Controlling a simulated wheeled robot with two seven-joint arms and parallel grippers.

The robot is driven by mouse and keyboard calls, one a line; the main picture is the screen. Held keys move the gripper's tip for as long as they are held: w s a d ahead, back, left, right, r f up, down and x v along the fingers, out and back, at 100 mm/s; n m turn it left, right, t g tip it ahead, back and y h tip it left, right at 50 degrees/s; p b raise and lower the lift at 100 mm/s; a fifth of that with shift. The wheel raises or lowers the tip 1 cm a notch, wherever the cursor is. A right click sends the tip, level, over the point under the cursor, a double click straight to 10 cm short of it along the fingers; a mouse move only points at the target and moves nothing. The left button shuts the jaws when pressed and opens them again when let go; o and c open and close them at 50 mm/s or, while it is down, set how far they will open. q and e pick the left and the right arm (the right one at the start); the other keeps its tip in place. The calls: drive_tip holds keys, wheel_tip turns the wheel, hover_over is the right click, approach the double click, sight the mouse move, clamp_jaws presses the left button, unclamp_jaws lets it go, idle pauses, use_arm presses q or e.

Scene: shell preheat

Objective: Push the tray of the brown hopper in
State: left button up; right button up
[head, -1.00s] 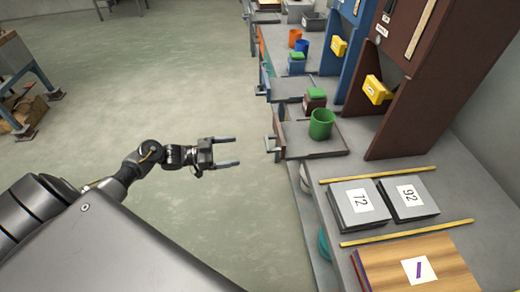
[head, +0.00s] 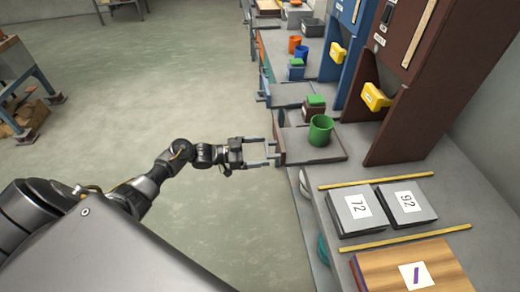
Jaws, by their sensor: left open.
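The brown hopper (head: 413,55) stands on the bench at the right, with a yellow lever or handle (head: 376,97) on its front. Its grey tray (head: 305,153) sticks out at the left over the bench edge and carries a green cup (head: 320,130). My left gripper (head: 272,151) is open, with its two fingers pointing right at the tray's front end. The fingertips are at or very close to the tray's front; I cannot tell whether they touch. Nothing shows between the fingers. My right gripper is out of view.
A blue hopper (head: 347,28) with its own grey tray (head: 288,93) stands behind. A dark box with a green top (head: 314,108) sits beside the cup. Plates marked 72 (head: 340,223) and 92 (head: 420,212) lie between yellow strips nearer me.

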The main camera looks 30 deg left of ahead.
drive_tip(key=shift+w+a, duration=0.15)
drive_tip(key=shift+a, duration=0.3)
